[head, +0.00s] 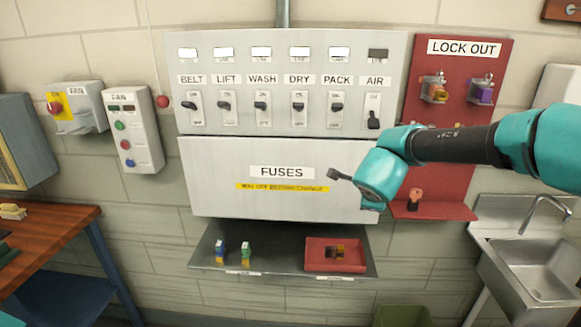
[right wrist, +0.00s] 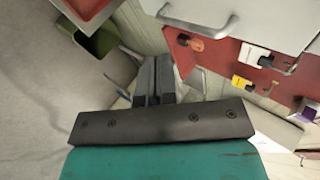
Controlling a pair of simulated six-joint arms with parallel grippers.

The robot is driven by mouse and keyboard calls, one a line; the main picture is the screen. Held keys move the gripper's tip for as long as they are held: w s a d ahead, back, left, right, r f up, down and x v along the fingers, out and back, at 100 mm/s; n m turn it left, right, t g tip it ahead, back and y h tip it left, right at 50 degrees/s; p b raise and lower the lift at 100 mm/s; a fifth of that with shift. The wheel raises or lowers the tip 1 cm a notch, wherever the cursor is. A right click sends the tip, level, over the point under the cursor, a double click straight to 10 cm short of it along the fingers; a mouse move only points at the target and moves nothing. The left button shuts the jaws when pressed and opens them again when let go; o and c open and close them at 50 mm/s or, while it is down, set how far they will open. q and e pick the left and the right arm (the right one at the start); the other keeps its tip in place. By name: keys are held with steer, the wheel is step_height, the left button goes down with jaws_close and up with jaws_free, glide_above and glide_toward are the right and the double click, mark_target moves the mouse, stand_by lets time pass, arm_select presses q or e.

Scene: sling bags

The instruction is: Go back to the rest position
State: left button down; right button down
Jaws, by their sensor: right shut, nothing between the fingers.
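My right gripper (right wrist: 155,70) shows in the right wrist view with its two dark fingers together and nothing between them. In the head view my right arm comes in from the right, and its teal wrist is in front of the right part of the closed fuses door (head: 225,180). The gripper fingers are hard to make out there. In the right wrist view the fingers are apart from the red lock-out board (right wrist: 215,65) and the pale panel with a bar handle (right wrist: 195,22). My left gripper is not in view.
Above the door is a switch panel (head: 240,60); the AIR lever (head: 374,121) is down and its lamp dark. Below, a grey shelf (head: 285,262) holds small fuses and a red tray (head: 315,264). A sink (head: 540,270) stands right, a wooden bench (head: 50,230) left.

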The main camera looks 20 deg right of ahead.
steer(key=w+a+f+n+y, duration=0.1)
steer(key=f+n, duration=0.3)
steer(key=f, duration=0.5)
steer(key=a+f+n+y, duration=0.1)
steer(key=a+f+n, duration=0.3)
steer(key=f, duration=0.6)
steer(key=w+a+f+n+y, duration=0.1)
steer(key=a+f+n, duration=0.2)
steer(key=f, duration=0.7)
steer(key=shift+w+a+f+n+y, duration=0.1)
steer(key=shift+w+n+y, duration=0.1)
steer(key=shift+n, duration=0.5)
steer(key=shift+w+n+y, duration=0.1)
steer(key=shift+w+n, duration=0.05)
steer(key=shift+n, duration=0.55)
steer(key=s+a+f+n+g+y, duration=0.3)
steer(key=s+a+f+n, duration=0.2)
steer(key=f, duration=0.4)
steer(key=s+a+f+n+g+y, duration=0.3)
steer(key=s+a+f+n, duration=0.3)
steer(key=s+a+f, duration=0.2)
step_height(320, 180, down, 2)
steer(key=shift+a+y, duration=0.3)
steer(key=shift+a, duration=0.75)
